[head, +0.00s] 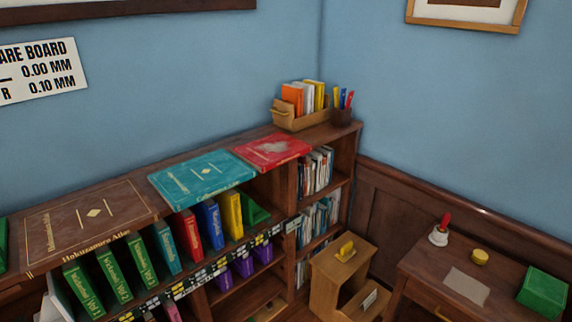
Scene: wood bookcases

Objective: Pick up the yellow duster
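A second yellow thing, round and squat (480,257), sits on the desk at the right. Neither of my grippers shows in the head view.
The wooden bookcase (275,195) holds large flat books, including a teal one (200,178) and a red one (272,151). The desk (425,262) carries a red-handled bell (440,233) and a green box (543,291). The stool stands between bookcase and desk.

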